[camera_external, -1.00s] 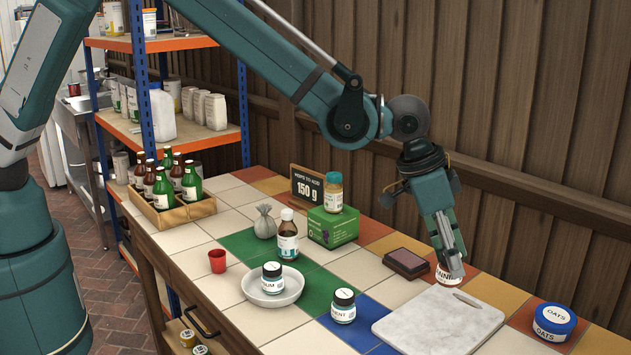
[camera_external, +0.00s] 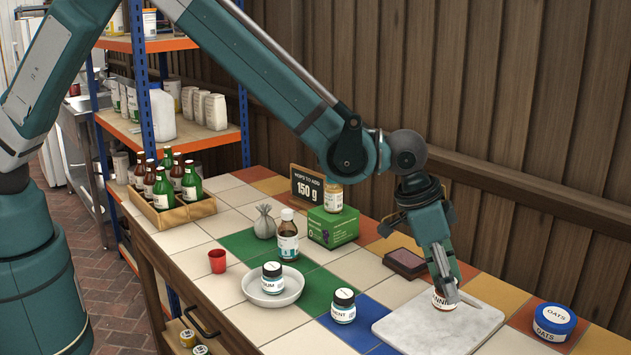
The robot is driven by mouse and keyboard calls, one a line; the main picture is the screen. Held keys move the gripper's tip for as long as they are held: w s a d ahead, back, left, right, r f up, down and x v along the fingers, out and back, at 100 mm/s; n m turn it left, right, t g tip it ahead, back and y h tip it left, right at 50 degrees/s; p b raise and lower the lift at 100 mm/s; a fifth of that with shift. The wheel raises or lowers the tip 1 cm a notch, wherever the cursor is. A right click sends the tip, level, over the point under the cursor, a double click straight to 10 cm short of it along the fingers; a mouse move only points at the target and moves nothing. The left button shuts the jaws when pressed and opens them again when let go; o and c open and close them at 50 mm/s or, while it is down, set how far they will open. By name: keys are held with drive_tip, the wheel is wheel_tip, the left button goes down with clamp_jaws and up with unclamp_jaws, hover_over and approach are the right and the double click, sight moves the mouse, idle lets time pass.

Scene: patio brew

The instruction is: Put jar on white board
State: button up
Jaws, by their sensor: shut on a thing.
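A small jar (camera_external: 442,303) with a white label and dark red lettering is held between the fingers of my gripper (camera_external: 447,288). My gripper points down and is shut on it. The jar is over the far edge area of the white board (camera_external: 405,332), a pale marbled slab with a handle slot at its far end. I cannot tell whether the jar's base touches the board. The fingers hide part of the jar's top and side.
A blue-lidded oats tub (camera_external: 554,322) stands right of the board. A dark-lidded jar (camera_external: 343,306) stands to its left, near a white dish (camera_external: 271,290) holding another jar. A dark red pad (camera_external: 405,263) lies behind. The board's near part is clear.

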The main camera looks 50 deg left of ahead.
sight(445, 298)
drive_tip(key=shift+f, duration=1.85)
drive_tip(key=shift+f+b, duration=0.2)
drive_tip(key=shift+b, duration=0.2)
drive_tip(key=o, duration=0.9)
drive_tip(key=shift+o, duration=0.2)
drive_tip(key=shift+r, duration=0.2)
drive_tip(key=p+v, duration=0.1)
drive_tip(key=v, duration=1.1)
drive_tip(key=shift+p, duration=0.35)
